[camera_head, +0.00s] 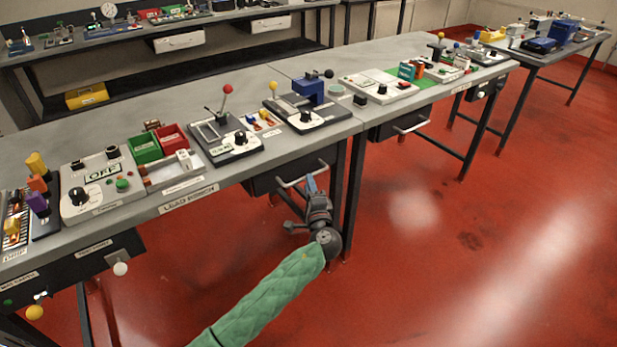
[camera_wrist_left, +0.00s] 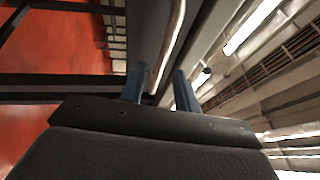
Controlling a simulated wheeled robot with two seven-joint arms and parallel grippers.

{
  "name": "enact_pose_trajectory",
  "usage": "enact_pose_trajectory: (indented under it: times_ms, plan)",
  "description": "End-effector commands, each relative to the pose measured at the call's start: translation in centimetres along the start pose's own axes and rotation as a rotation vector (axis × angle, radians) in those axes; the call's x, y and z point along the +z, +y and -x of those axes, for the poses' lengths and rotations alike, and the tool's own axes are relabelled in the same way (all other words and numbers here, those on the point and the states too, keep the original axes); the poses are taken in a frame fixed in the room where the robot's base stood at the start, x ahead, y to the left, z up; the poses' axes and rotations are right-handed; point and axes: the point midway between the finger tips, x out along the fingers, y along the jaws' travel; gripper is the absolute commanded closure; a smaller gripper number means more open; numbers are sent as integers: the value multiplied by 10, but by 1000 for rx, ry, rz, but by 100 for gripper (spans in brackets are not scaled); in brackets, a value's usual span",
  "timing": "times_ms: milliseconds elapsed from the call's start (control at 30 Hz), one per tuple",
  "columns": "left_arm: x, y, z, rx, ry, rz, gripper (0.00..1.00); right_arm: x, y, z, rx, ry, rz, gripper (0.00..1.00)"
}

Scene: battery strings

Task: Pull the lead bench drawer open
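The lead bench (camera_head: 188,200) carries its name label on its front edge. Its dark drawer (camera_head: 262,184) hangs under the bench top at the right end and looks shut. A pale bar handle (camera_head: 290,184) runs across the drawer front. My left gripper (camera_head: 312,183) is at the right part of this handle. In the left wrist view the two blue fingers (camera_wrist_left: 161,88) stand apart, with the handle (camera_wrist_left: 173,48) running in between them. A gap shows beside the bar, so the fingers do not look clamped on it. My right gripper is in neither view.
A bench leg (camera_head: 354,195) stands just right of my left gripper. The bench top above holds a clamp device (camera_head: 309,88) and lever units. Another drawer handle (camera_head: 411,127) sits under the neighbouring bench. The red floor (camera_head: 430,260) in front is clear.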

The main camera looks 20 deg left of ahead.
Motion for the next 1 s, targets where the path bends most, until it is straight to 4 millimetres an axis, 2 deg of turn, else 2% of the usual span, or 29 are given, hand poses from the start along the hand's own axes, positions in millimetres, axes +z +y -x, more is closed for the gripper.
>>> enact_pose_trajectory:
  times_ms: [100, 300, 633, 667, 800, 1000]
  plan:
    - [0, -2, -17, 0, -1, -1, 68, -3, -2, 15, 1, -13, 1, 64]
    - [0, 0, -34, 1, 0, 1, 68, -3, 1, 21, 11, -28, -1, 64]
    - [0, 0, -37, 2, 0, 1, 68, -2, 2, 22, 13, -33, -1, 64]
    - [0, 0, -37, 2, 0, 1, 70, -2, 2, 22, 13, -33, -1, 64]
    - [0, 0, -37, 2, 0, 1, 98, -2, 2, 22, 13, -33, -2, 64]
    - [0, 1, -37, 2, 0, 1, 100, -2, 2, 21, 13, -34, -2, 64]
